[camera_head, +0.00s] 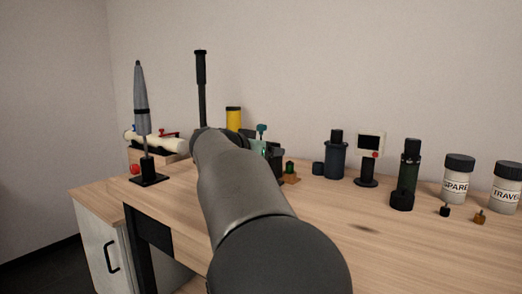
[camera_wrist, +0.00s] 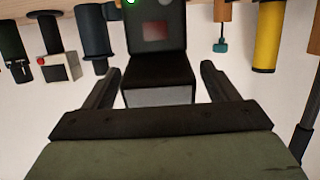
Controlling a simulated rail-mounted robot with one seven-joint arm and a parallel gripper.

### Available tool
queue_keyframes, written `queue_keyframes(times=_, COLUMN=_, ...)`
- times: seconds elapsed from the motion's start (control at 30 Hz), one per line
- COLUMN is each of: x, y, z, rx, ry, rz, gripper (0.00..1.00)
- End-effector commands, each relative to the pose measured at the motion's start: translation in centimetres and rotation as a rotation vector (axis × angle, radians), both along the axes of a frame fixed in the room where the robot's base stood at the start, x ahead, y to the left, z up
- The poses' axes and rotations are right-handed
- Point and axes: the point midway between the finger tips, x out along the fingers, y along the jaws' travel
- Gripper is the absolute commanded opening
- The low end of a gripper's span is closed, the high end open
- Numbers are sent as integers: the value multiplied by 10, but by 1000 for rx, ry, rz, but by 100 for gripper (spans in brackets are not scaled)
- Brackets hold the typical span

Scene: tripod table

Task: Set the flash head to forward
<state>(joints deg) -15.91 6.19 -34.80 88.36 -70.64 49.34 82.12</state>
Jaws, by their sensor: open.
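In the wrist view, which shows the scene upside down, the flash head (camera_wrist: 158,70) is a black block with a pale grey panel at its end. It joins a dark flash body (camera_wrist: 155,30) with a reddish square and a green light. My gripper (camera_wrist: 160,71) is open, with one finger on each side of the flash head. Gaps show between the fingers and the block; I see no contact. In the head view my own arm hides most of the flash and my gripper. A dark shape at the arm's far end cannot be told apart clearly.
On the wooden table (camera_head: 330,230) stand a grey folded umbrella-like item (camera_head: 141,100), a yellow cylinder (camera_head: 234,118), a dark blue canister (camera_head: 336,158), a small screen on a stand (camera_head: 369,150) and lidded jars (camera_head: 457,182). The front middle of the table is mostly clear.

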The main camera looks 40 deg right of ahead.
Motion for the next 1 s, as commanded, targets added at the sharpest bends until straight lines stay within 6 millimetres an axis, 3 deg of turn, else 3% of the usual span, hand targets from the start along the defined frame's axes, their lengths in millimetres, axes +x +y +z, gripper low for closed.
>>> queue_keyframes(times=0.27, x=-8, y=22, z=8, rx=1, ry=-3, rz=3, gripper=80)
queue_keyframes(times=0.7, x=-47, y=116, z=35, rx=0, ry=-1, rz=4, gripper=80)
queue_keyframes(times=1.0, x=-62, y=153, z=43, rx=0, ry=0, rz=2, gripper=80)
